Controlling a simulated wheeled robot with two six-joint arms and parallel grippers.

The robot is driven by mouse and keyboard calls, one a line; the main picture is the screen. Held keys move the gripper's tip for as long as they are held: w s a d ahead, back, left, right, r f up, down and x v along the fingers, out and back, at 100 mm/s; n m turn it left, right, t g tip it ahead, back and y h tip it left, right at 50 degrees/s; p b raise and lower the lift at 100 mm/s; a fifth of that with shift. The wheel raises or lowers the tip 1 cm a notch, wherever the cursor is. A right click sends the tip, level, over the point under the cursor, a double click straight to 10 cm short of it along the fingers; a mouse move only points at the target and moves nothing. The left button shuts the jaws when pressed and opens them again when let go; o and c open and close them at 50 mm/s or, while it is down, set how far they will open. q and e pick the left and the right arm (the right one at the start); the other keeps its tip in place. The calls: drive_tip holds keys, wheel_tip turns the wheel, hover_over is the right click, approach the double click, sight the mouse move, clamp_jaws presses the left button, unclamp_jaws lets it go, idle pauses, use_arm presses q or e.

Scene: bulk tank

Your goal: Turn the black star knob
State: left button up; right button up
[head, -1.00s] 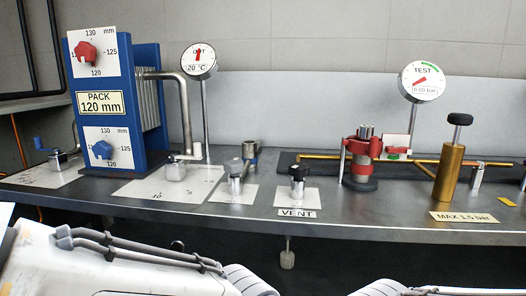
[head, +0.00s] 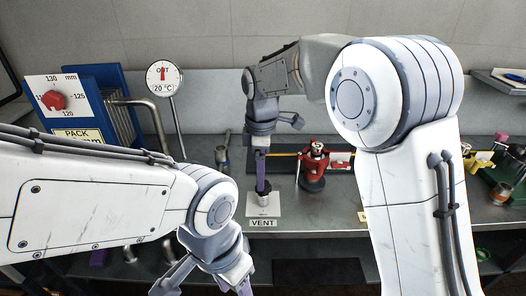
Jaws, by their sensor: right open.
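The black star knob (head: 263,189) sits on the small metal valve on the pale plate marked VENT, in the middle of the head view. It is small and partly covered by my gripper. My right gripper (head: 261,176) reaches down over it from behind, open, with its purple finger end right at the knob. Its fingers overlap in this view, so I cannot tell whether they touch the knob. My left gripper (head: 222,281) hangs low at the bottom edge. Its fingertips are cut off by the frame.
A red clamp fitting (head: 313,168) stands right of the VENT plate. The blue plate pack (head: 100,95) and the OUT dial (head: 163,77) are at the left. My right arm hides much of the bench's right side. A green and black fitting (head: 502,191) stands far right.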

sight(267, 186)
drive_tip(key=w+r+n+p, duration=0.1)
drive_tip(key=w+r+p, duration=0.1)
drive_tip(key=w+r, duration=0.1)
use_arm(q)
wheel_tip(267, 186, up, 5)
drive_tip(key=shift+p, duration=0.5)
use_arm(e)
drive_tip(key=f, duration=1)
drive_tip(key=shift+w+d+f, duration=0.2)
drive_tip(key=shift+d, duration=0.1)
clamp_jaws()
